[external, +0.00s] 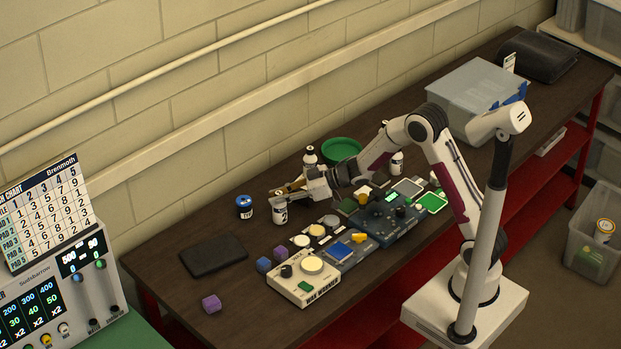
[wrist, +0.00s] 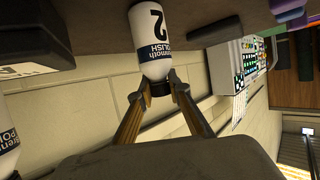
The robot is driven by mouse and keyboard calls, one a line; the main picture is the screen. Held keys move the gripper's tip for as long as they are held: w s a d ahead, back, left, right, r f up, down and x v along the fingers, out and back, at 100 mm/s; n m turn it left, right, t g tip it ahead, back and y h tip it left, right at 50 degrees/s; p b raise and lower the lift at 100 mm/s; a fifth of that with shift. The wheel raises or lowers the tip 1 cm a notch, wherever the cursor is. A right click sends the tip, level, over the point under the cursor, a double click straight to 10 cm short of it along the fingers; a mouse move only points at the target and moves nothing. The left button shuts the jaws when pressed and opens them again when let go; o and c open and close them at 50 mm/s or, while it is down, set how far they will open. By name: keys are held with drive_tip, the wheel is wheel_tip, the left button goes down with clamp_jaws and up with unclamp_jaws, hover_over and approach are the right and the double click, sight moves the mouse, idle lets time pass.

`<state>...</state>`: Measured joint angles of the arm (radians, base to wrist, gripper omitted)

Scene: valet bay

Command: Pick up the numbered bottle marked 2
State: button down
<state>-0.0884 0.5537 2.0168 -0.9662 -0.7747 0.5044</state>
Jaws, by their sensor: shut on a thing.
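The white bottle marked 2 (wrist: 151,42) has a dark cap and shows in the wrist view, its number and label upside down. My gripper (wrist: 158,87) is shut on its cap, one finger on each side. In the external view my gripper (external: 286,193) points down-left with the bottle (external: 280,213) under its fingertips. The bottle looks upright; I cannot tell whether its base touches the table. Other white bottles stand behind my gripper (external: 310,160) and right of my wrist (external: 397,163).
A blue-lidded jar (external: 244,208) stands left of the held bottle. A green bowl (external: 341,148) is behind my wrist. A wax warmer (external: 303,281), pads and purple blocks (external: 211,304) lie in front. A dark flat mat (external: 213,254) is at left, with bare table around it.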

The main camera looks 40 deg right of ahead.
drive_tip(key=shift+r, duration=4.8)
